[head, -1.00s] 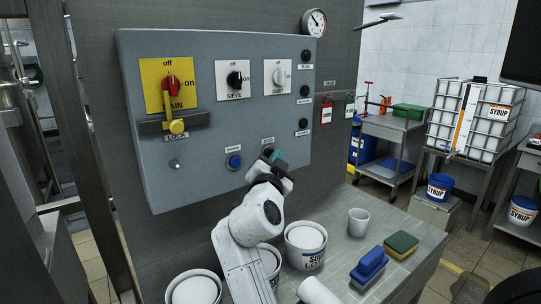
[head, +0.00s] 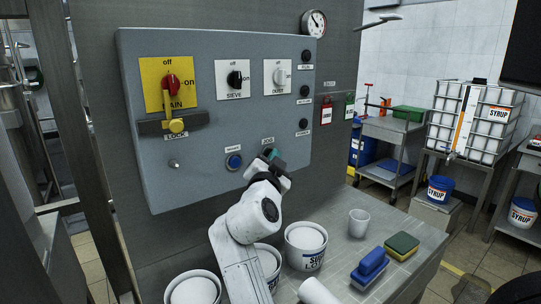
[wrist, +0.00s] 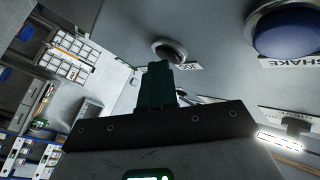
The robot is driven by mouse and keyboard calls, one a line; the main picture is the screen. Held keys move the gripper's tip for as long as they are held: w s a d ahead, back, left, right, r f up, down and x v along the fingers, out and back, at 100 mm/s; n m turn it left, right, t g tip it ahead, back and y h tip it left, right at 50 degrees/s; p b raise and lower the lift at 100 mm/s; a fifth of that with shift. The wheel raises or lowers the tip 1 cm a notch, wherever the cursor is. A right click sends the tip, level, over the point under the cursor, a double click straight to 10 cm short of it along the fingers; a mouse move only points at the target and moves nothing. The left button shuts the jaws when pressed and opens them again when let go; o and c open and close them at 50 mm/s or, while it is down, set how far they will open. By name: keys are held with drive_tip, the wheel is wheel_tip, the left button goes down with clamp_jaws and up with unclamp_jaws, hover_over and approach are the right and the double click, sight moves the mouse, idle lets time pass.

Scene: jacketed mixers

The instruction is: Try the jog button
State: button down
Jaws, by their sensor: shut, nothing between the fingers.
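The jog button (wrist: 170,50) shows in the wrist view as a dark button in a pale ring, beside its JOG label (wrist: 188,66). In the head view its JOG label (head: 268,140) shows on the grey control panel (head: 215,120), and my gripper mostly hides the button. My gripper (head: 272,154) is at the panel just under that label. In the wrist view my gripper (wrist: 158,66) is shut and empty, its dark green fingertips just below the button's ring. I cannot tell whether they touch the button.
A blue SHAKE button (head: 234,162) sits left of the jog button. The red main switch (head: 172,84) is above a yellow lock piece (head: 176,125). White tubs (head: 305,245), a cup (head: 358,222) and sponges (head: 402,246) stand on the steel bench below.

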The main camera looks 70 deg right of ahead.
drive_tip(key=shift+s+a, duration=0.45)
drive_tip(key=shift+s, duration=0.25)
drive_tip(key=s+a, duration=0.1)
drive_tip(key=s, duration=0.1)
drive_tip(key=s+a+b, duration=0.1)
drive_tip(key=s, duration=0.1)
drive_tip(key=shift+s+a, duration=0.1)
drive_tip(key=shift+a, duration=0.2)
drive_tip(key=shift+s+f, duration=0.1)
idle(0.7)
